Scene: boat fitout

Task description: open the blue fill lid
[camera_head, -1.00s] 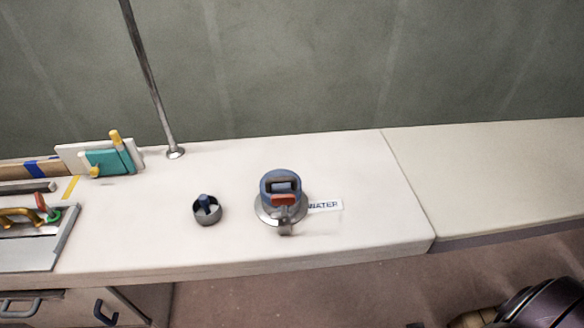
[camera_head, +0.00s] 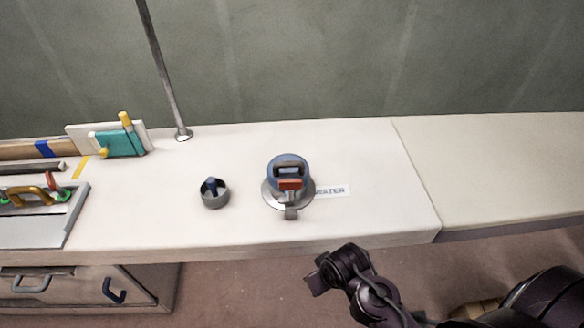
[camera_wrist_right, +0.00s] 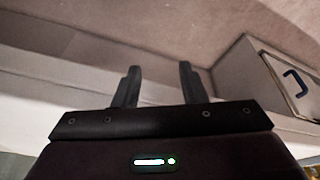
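The blue fill lid (camera_head: 289,161) sits on a round silver flange (camera_head: 268,196) on the white counter. It has a dark handle opening and a red piece (camera_head: 290,184) at its front, with a grey tab (camera_head: 291,212) below. The lid appears down on the flange. My right arm comes in from the lower right, in front of the counter edge and short of the lid. In the right wrist view my right gripper (camera_wrist_right: 160,68) has its two fingers apart with nothing between them. My left gripper is not in view.
A dark grey cup with a blue piece inside (camera_head: 214,193) stands left of the lid. A partly legible label (camera_head: 334,191) lies right of it. A metal pole (camera_head: 163,75) rises behind. Tools and a tray (camera_head: 40,228) are at the left. The counter's right part is clear.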

